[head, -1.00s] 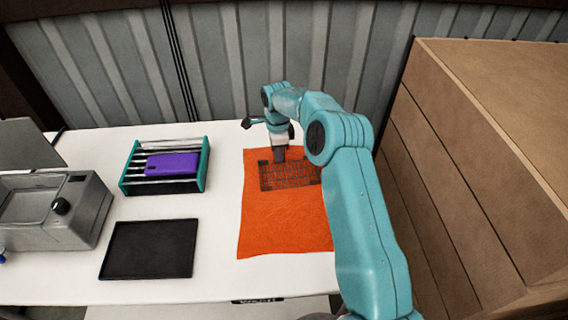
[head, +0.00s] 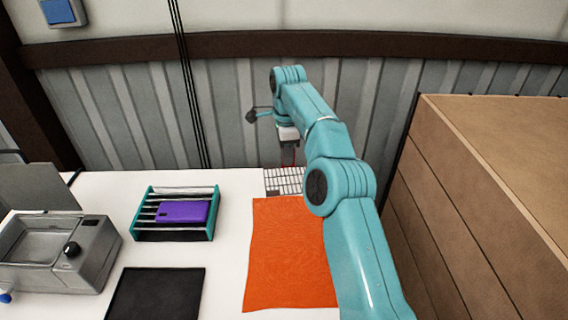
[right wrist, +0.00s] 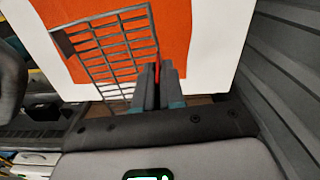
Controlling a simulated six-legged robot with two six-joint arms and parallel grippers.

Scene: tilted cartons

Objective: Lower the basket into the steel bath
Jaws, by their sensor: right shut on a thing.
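The wire basket (head: 284,181) hangs from my right gripper (head: 289,150), in front of the back wall beyond the orange cloth. In the right wrist view its mesh (right wrist: 112,42) shows against the cloth, and the right gripper (right wrist: 158,72) is shut on a thin red part, which looks like its handle. The steel bath (head: 98,262) stands at the left of the table, with a dark knob on its side and its grey lid (head: 45,190) raised behind it. The basket is well to the right of the bath. My left gripper is not in view.
A teal-ended rack (head: 141,221) with a purple object (head: 183,212) lying on it stands between bath and basket. A black tray (head: 155,294) lies in front of it. The orange cloth (head: 288,255) is bare. Large wooden cartons (head: 470,210) rise at the right.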

